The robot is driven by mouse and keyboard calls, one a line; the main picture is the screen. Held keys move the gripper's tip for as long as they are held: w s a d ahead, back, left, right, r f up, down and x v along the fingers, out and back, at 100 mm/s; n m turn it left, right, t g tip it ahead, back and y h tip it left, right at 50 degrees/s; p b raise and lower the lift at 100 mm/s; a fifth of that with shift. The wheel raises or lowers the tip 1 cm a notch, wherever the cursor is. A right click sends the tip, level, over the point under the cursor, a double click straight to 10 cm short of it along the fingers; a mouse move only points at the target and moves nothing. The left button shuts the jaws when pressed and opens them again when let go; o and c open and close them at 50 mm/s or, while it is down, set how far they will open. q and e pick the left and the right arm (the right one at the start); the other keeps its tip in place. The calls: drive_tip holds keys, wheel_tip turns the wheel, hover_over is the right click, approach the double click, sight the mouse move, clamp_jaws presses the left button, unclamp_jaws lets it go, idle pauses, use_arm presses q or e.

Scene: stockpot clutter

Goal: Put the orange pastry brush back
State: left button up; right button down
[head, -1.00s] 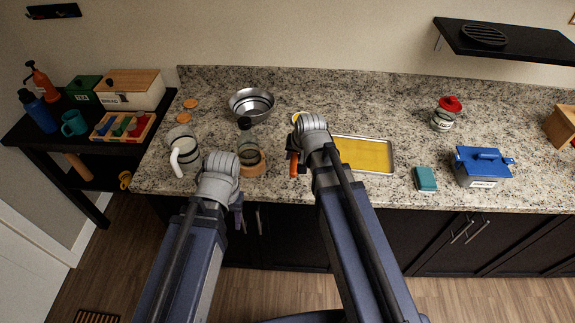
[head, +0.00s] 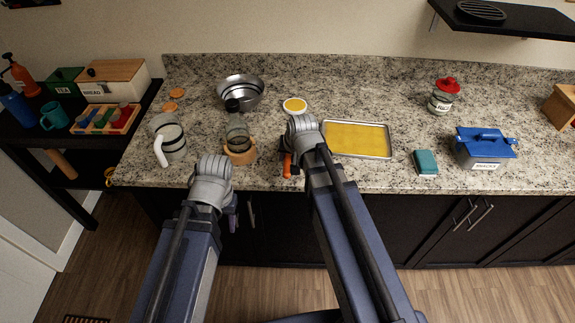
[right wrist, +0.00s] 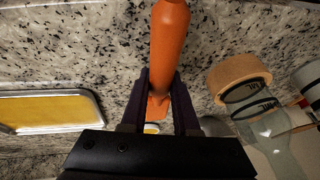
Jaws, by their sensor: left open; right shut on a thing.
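The orange pastry brush (head: 287,165) is held in my right gripper (head: 288,154), near the front edge of the counter in the head view. In the right wrist view, the brush's orange handle (right wrist: 168,40) stands between the two dark fingers of the right gripper (right wrist: 160,88), which are shut on it. My left gripper (head: 232,214) is open and empty, in front of the counter and lower in the picture.
A glass carafe (head: 238,133) with a wooden collar stands left of the right gripper. A yellow-filled tray (head: 357,138) lies to its right, and a white-rimmed dish (head: 294,105) behind it. A metal bowl (head: 240,88), a white-handled jug (head: 170,140) and a wooden crate (head: 125,122) are further left.

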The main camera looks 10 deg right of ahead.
use_arm(q)
drive_tip(key=shift+f+b, duration=0.6)
drive_tip(key=shift+f, duration=0.5)
use_arm(e)
drive_tip(key=shift+f, duration=1.1)
use_arm(q)
drive_tip(key=shift+f, duration=0.1)
use_arm(e)
drive_tip(key=shift+f, duration=0.1)
drive_tip(key=shift+f, duration=0.15)
drive_tip(key=c, duration=0.7)
unclamp_jaws()
drive_tip(key=shift+o, duration=0.2)
drive_tip(key=shift+r, duration=0.25)
